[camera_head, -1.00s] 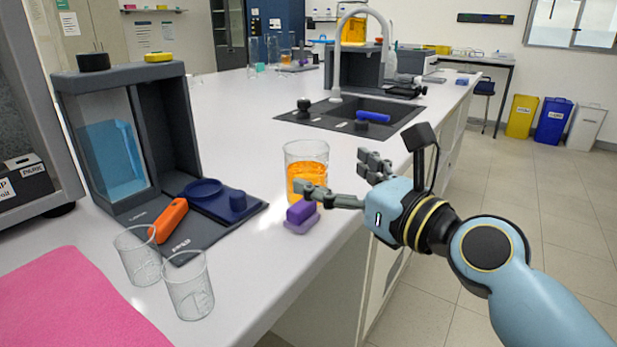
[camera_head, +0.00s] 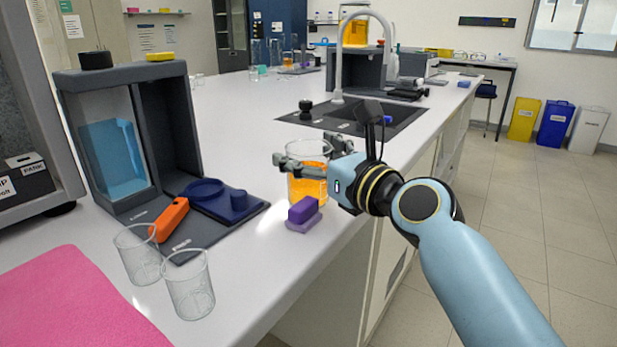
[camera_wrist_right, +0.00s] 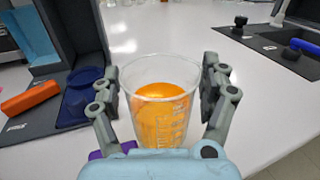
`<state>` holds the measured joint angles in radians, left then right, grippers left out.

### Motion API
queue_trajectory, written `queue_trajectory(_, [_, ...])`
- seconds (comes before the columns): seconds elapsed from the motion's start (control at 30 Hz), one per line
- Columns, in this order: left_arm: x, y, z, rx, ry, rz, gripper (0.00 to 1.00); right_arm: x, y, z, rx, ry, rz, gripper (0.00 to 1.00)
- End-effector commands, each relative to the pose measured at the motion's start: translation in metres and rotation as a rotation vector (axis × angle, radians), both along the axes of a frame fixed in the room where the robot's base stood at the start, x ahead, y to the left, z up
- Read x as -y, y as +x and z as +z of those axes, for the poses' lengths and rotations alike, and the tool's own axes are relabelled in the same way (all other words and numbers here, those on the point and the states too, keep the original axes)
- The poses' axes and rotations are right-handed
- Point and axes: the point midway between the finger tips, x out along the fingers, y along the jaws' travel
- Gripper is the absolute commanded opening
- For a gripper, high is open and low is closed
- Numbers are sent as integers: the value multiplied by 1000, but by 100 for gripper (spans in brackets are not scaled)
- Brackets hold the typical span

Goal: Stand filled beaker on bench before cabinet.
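A clear beaker with orange liquid (camera_head: 309,190) stands upright on the white bench (camera_head: 262,122) near its right edge. My right gripper (camera_head: 306,152) is at the beaker's upper part, one finger on each side. In the right wrist view, the beaker (camera_wrist_right: 160,118) sits between the spread fingers of the gripper (camera_wrist_right: 160,82), with thin gaps that make contact hard to judge; the fingers look open. My left gripper is not in view.
A grey rig (camera_head: 166,120) with a blue-filled window stands left, an orange piece (camera_head: 170,219) on its base. Two empty beakers (camera_head: 189,285) (camera_head: 137,254) stand before it, next to a pink mat (camera_head: 75,305). A purple block (camera_head: 303,212) lies just before the filled beaker; a sink (camera_head: 290,118) is behind.

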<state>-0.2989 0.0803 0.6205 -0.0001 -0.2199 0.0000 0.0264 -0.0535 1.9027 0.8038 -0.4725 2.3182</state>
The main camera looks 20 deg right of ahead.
Motion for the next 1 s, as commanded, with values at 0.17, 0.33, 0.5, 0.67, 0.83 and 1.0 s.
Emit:
queue_trajectory(0.17, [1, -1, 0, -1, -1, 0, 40, 0, 0, 0, 0, 0, 0, 52])
queue_trajectory(0.33, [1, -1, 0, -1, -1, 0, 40, 0, 0, 0, 0, 0, 0, 30])
queue_trajectory(0.5, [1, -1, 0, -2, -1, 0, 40, 0, 0, 1, 2, 0, -1, 16])
queue_trajectory(0.67, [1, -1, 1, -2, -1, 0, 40, 0, 0, 3, 2, 0, 0, 16])
queue_trajectory(0.83, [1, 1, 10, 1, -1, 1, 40, 0, 0, 18, 5, -2, 0, 16])
queue_trajectory(1.0, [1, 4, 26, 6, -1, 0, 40, 0, 0, 48, 6, 0, 2, 16])
